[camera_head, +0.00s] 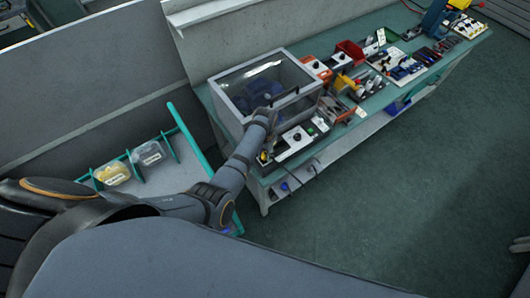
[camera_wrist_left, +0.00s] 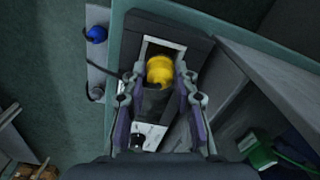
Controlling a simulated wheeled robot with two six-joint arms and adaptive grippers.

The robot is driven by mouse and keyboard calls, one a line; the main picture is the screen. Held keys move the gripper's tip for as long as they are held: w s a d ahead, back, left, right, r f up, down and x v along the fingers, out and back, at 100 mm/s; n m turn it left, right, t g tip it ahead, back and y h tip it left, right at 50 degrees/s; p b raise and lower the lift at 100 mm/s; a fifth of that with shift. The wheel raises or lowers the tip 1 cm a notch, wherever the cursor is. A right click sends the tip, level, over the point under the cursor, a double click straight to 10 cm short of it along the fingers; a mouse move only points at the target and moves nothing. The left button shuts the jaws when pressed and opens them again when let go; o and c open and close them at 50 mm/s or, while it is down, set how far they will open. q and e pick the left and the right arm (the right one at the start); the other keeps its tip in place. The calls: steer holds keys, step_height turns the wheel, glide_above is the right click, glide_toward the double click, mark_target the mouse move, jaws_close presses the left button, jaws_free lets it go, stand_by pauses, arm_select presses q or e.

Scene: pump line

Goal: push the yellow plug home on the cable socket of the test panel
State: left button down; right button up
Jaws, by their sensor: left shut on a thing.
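My left gripper (camera_wrist_left: 163,80) is shut on the yellow plug (camera_wrist_left: 159,68), with one finger on each side of it. The plug is over a pale-framed dark recess on the dark test panel (camera_wrist_left: 185,33). The cable socket itself is hidden behind the plug, and I cannot tell how deep the plug sits. In the head view the left gripper (camera_head: 264,149) is at the near left end of the test panel (camera_head: 313,128), with a bit of the yellow plug (camera_head: 263,157) showing below it. My right gripper is not in view.
A clear-lidded box (camera_head: 232,78) stands right behind the panel on the green bench (camera_head: 352,132). Bins, tools and parts fill the bench to the right. A teal-edged rack with bins (camera_head: 115,173) is at the left.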

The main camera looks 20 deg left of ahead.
arm_select(q)
steer(key=shift+f, duration=0.45)
stand_by(0.5)
steer(key=shift+f, duration=0.3)
stand_by(0.5)
steer(key=c, duration=1)
jaws_free()
steer(key=shift+o, duration=1)
